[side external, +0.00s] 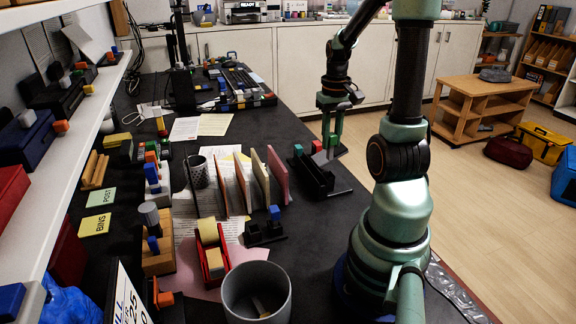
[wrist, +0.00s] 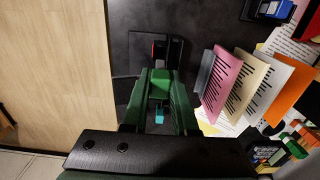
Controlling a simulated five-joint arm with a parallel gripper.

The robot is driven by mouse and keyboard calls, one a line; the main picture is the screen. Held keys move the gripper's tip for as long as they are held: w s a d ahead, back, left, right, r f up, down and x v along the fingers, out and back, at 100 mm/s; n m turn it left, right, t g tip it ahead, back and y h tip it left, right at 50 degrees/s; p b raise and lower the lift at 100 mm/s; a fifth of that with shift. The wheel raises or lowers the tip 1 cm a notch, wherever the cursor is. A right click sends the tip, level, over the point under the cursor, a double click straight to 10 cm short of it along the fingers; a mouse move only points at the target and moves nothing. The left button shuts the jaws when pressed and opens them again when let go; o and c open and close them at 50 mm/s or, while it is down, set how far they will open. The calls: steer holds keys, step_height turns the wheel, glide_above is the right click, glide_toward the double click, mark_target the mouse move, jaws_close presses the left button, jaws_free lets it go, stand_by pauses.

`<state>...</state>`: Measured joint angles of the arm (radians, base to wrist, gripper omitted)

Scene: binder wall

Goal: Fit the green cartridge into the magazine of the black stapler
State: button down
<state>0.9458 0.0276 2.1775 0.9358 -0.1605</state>
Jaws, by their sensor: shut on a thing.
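The black stapler (side external: 312,178) stands on the dark desk near its right edge, and its upper end shows in the wrist view (wrist: 173,57). My gripper (side external: 333,143) points down over the stapler's far part. In the wrist view my gripper (wrist: 160,97) is shut on the green cartridge (wrist: 159,82), which lies between the dark green fingers. The fingers hide much of the stapler there. Whether the cartridge touches the magazine I cannot tell. A red part (side external: 317,146) and a small green part (side external: 298,150) show at the stapler.
Upright coloured dividers (side external: 278,172) stand just left of the stapler. A small black holder with a blue block (side external: 274,212) and a grey bin (side external: 256,290) are nearer the camera. Bare desk lies beyond the stapler; the wooden floor (wrist: 55,75) begins past the desk edge.

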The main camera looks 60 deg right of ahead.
mark_target(330, 159)
steer(key=shift+f, duration=1.9)
steer(key=shift+f, duration=2.3)
steer(key=shift+r, duration=0.15)
steer(key=shift+r, duration=1.9)
steer(key=shift+f, duration=1.3)
stand_by(0.5)
